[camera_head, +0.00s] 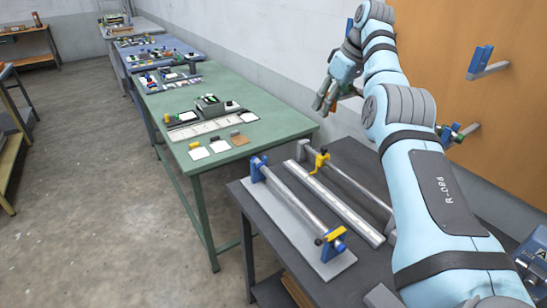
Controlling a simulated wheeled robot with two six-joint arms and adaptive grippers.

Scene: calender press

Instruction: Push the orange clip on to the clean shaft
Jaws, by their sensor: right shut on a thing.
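My right gripper (325,99) is in the air above the far end of the dark table, at the end of the pale blue arm. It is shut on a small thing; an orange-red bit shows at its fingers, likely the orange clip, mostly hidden. I cannot tell which shaft is the clean one. My left gripper is not in view.
The dark table (262,235) carries both shafts and a long pale bar (335,203). A green table (280,122) with trays and small parts stands behind, left of it. An orange-brown wall panel (450,60) with blue-tipped pegs is at right. The grey floor is open at left.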

